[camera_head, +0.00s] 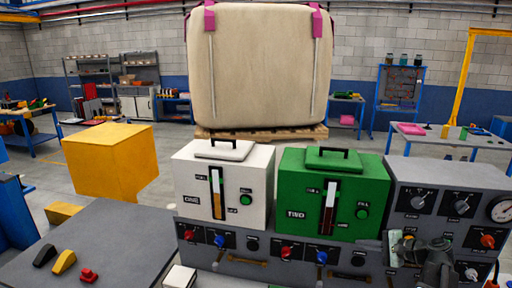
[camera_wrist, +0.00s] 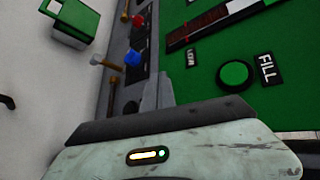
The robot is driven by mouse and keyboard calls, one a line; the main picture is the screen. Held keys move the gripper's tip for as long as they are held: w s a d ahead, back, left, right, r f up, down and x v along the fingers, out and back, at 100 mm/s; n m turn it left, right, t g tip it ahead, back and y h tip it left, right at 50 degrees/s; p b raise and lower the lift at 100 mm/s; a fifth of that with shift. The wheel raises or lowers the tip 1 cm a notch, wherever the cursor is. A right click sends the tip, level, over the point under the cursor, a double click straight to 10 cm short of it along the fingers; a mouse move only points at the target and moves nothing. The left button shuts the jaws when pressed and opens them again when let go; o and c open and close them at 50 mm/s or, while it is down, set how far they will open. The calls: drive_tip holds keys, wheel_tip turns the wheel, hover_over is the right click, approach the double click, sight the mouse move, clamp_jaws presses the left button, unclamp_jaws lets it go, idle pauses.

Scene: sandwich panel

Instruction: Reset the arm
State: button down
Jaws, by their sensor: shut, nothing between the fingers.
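My gripper (camera_head: 370,243) is at the lower right of the head view, in front of the grey panel (camera_head: 270,252) and to the right below the green box (camera_head: 290,205). My arm is dark, with a pale green part at the wrist. In the wrist view my gripper (camera_wrist: 158,88) points toward the panel, which appears turned sideways. The gripper is shut and empty. The green box face fills the right side there, with a round green FILL button (camera_wrist: 234,74). A blue knob (camera_wrist: 132,57) and a red knob (camera_wrist: 138,21) lie beyond the fingers. Contact cannot be told.
A white box (camera_head: 195,195) stands left of the green one. A grey gauge unit (camera_head: 440,205) stands behind my arm at right. A grey table (camera_head: 110,240) with small levers is at lower left, near a yellow block (camera_head: 108,160). A large beige bag (camera_head: 260,70) is behind.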

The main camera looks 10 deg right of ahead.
drive_tip(key=w+a+f+n+g+y, duration=0.1)
drive_tip(key=w+a+f+n+g, duration=0.2)
drive_tip(key=a, duration=1.2)
drive_tip(key=a+f+n+g, duration=0.4)
drive_tip(key=a, duration=1)
drive_tip(key=s+a+f+n+g+h, duration=0.2)
drive_tip(key=s+a+f+n, duration=0.15)
drive_tip(key=a, duration=0.45)
drive_tip(key=s+d+f+n+g+h, duration=0.2)
drive_tip(key=s+d+f+n+h, duration=0.1)
drive_tip(key=s+d+n+h, duration=0.1)
drive_tip(key=shift+s+d+h, duration=0.7)
drive_tip(key=shift+d+h, duration=0.1)
drive_tip(key=shift+h, duration=0.2)
